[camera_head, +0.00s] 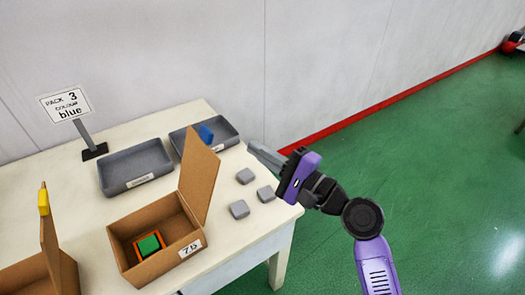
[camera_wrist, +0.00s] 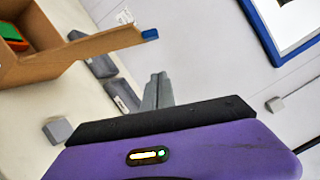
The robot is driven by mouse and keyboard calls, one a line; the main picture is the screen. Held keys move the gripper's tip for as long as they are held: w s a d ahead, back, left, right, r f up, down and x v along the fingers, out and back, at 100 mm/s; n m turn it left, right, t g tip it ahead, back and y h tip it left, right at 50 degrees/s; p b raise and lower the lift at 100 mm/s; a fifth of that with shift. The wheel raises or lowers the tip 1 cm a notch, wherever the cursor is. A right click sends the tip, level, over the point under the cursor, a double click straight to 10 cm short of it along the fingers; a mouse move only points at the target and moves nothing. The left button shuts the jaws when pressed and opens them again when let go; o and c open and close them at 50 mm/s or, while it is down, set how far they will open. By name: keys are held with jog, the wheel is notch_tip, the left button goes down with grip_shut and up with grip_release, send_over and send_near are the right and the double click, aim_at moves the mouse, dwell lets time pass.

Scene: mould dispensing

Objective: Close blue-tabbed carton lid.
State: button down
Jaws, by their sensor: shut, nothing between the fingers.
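The blue-tabbed carton (camera_head: 160,233) stands on the table, labelled "7b". Its lid (camera_head: 199,172) is open and stands up from the carton's right side, with a blue tab (camera_head: 206,134) at the top. Inside lies a green and orange block (camera_head: 149,245). My gripper (camera_head: 252,147) is shut and empty, to the right of the raised lid and apart from it. In the wrist view the shut fingers (camera_wrist: 157,90) point past the lid (camera_wrist: 105,43), whose blue tab (camera_wrist: 150,34) is to their upper left.
Two grey trays (camera_head: 109,184) stand behind the carton. Several grey blocks (camera_head: 239,209) lie on the table (camera_head: 78,218) right of the carton. Another carton (camera_head: 30,277) with a yellow-tabbed raised lid is at the left. A sign (camera_head: 66,104) reads "Pack 3 colour blue".

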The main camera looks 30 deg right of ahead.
jog(key=w+a+r+p, duration=0.2)
jog(key=w+a, duration=0.3)
jog(key=shift+w+a+p, duration=0.25)
jog(key=shift+w+p, duration=0.05)
jog(key=shift+w, duration=0.05)
jog(key=shift+a+r, duration=0.1)
